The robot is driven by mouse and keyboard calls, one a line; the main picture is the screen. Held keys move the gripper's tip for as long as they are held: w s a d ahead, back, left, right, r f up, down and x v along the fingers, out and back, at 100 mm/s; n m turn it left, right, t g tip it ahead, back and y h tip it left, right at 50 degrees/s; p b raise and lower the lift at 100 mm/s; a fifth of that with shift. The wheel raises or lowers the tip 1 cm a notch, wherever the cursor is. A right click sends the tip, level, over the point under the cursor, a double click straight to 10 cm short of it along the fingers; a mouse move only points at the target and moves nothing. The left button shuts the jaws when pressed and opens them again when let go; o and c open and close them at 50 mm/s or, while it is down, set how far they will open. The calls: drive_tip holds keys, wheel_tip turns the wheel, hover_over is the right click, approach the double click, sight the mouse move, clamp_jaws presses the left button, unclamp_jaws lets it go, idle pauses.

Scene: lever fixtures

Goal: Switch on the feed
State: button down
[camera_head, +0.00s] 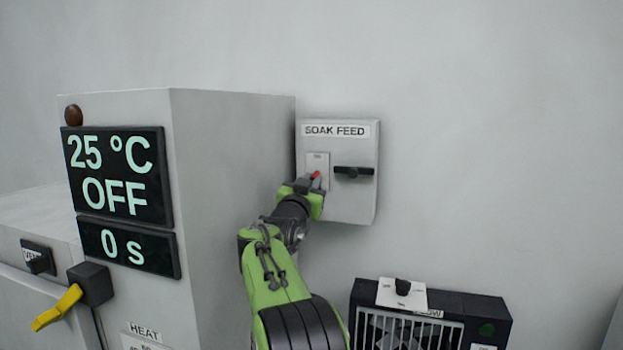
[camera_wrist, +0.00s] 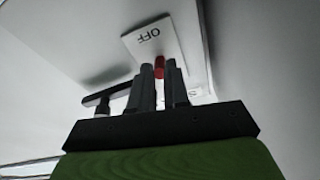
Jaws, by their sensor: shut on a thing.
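The grey box labelled SOAK FEED (camera_head: 348,207) is fixed to the back wall. A small white plate (camera_head: 318,158) on its left side carries a red switch lever (camera_head: 315,175). My gripper (camera_head: 308,184) reaches the plate from below left and covers its lower part. In the wrist view, my gripper's fingers (camera_wrist: 160,82) are shut on the red lever (camera_wrist: 159,66), whose tip shows between them. The plate (camera_wrist: 155,41) shows the word OFF, upside down, beside the fingertips. The fingers hide most of the lever, so I cannot tell its exact position.
A black handle (camera_head: 353,172) sits on the same box, just right of the plate. A large grey cabinet (camera_head: 230,190) with displays reading 25 °C, OFF and 0 s stands left of my arm. A black grilled unit (camera_head: 470,310) lies lower right. The wall right of the box is clear.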

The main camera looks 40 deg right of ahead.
sight(316, 172)
wheel_tip(316, 172, up, 2)
drive_tip(key=y+p, duration=0.1)
drive_tip(key=p, duration=0.1)
drive_tip(key=g+y+p, duration=0.1)
drive_tip(key=p, duration=0.2)
drive_tip(key=shift+a+r+p, duration=0.1)
drive_tip(key=shift+r+p, duration=0.15)
drive_tip(key=shift+p, duration=0.1)
drive_tip(key=r+g+y+p, duration=0.1)
drive_tip(key=y+p, duration=0.1)
drive_tip(key=p, duration=0.4)
drive_tip(key=shift+r+y, duration=0.15)
drive_tip(key=shift+y, duration=0.15)
drive_tip(key=p, duration=0.1)
drive_tip(key=g+y+p, duration=0.1)
drive_tip(key=p, duration=0.1)
drive_tip(key=y+p, duration=0.1)
drive_tip(key=shift+d+r+g+p, duration=0.25)
drive_tip(key=shift+r+g+p, duration=0.05)
drive_tip(key=shift+p, duration=0.05)
drive_tip(key=shift+w+y, duration=0.1)
drive_tip(key=shift+y, duration=0.3)
drive_tip(key=c, duration=1.1)
unclamp_jaws()
drive_tip(key=shift+f, duration=0.1)
